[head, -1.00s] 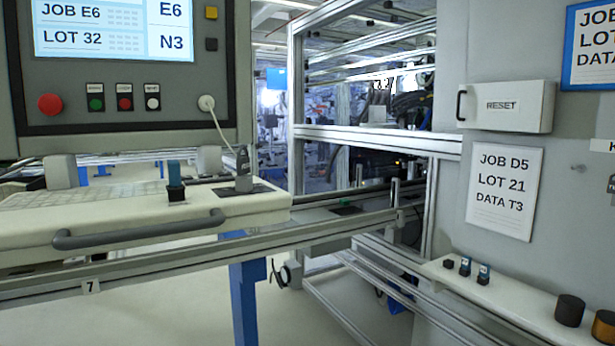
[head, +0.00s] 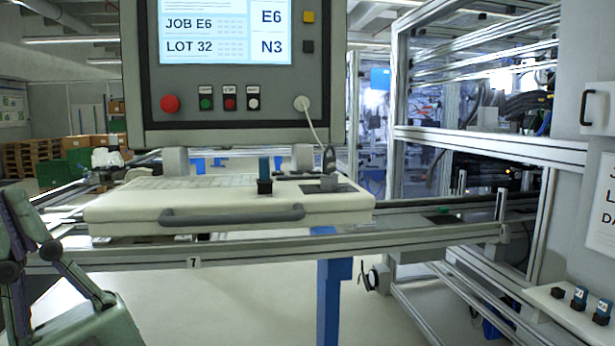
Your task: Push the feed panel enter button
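A grey operator panel (head: 322,65) with a lit screen (head: 225,30) stands at upper centre in the head view. Its lower row has a large red button (head: 170,104), a green button (head: 206,103), a smaller red button (head: 229,103) and a white button (head: 253,104). The small labels above the last three are too small to read, so I cannot tell which is enter. Linked grey-green parts (head: 80,285), seemingly of my gripper or arm, show at the lower left, well apart from the buttons. Their fingertips are not clear.
A pale keyboard shelf (head: 120,212) with a dark handle (head: 232,216) juts out below the panel. A cable hangs from a white plug (head: 302,103). An aluminium frame (head: 490,146) and a small shelf with switches (head: 570,312) stand at right. The floor below is mostly clear.

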